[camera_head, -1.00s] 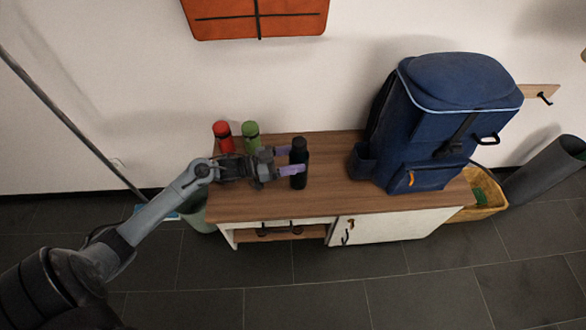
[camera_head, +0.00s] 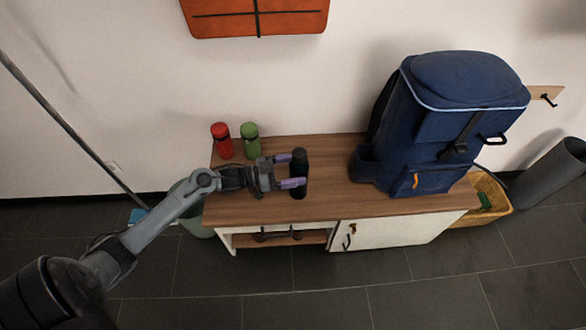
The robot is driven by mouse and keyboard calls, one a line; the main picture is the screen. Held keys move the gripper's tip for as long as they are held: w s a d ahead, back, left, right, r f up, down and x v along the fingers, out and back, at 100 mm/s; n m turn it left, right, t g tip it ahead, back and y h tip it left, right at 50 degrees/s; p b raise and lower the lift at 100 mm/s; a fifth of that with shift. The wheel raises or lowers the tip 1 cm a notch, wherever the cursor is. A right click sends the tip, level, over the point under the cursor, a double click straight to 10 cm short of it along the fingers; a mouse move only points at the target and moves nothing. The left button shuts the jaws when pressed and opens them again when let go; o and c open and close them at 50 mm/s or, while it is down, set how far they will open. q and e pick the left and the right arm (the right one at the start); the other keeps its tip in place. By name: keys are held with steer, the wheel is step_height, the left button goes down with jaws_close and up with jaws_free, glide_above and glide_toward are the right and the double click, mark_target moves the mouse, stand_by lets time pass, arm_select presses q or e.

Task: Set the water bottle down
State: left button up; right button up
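The water bottle (camera_head: 299,166) is black and stands upright on the wooden top of the low cabinet (camera_head: 345,205), left of the blue backpack. My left gripper (camera_head: 290,170) reaches in from the left at the bottle. Its two purple-tipped fingers are spread apart, one on the near side of the bottle and one on the far side. The near finger covers part of the bottle, and the bottle hides the end of the far finger. The gripper looks open around the bottle. My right gripper is not in view.
A red bottle (camera_head: 222,143) and a green bottle (camera_head: 250,143) stand at the back left of the cabinet top. A large blue backpack (camera_head: 440,125) fills its right side. A yellow basket (camera_head: 490,205) is on the floor at the right. Free wood lies between bottle and backpack.

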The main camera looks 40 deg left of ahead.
arm_select(q)
steer(key=shift+o, duration=0.3)
steer(key=shift+r, duration=0.1)
steer(key=shift+r, duration=0.15)
steer(key=p+v, duration=0.4)
steer(key=v, duration=0.7)
steer(key=s+d+f+n+g+y, duration=0.1)
steer(key=d+f+g+y, duration=0.1)
steer(key=d+f+y, duration=0.3)
steer(key=s+d+f+n+g+y, duration=0.1)
steer(key=d+g+y, duration=0.15)
steer(key=d, duration=0.45)
steer(key=s+d+r+n+g+y, duration=0.1)
steer(key=s+d+r+g, duration=0.2)
steer(key=s, duration=0.4)
steer(key=s+d+r+n+g+y, duration=0.2)
steer(key=s+d+r+g, duration=0.1)
steer(key=s, duration=0.4)
steer(key=shift+d+p, duration=0.35)
steer(key=shift+d, duration=0.1)
steer(key=shift+r+g, duration=0.1)
steer(key=shift+g, duration=0.15)
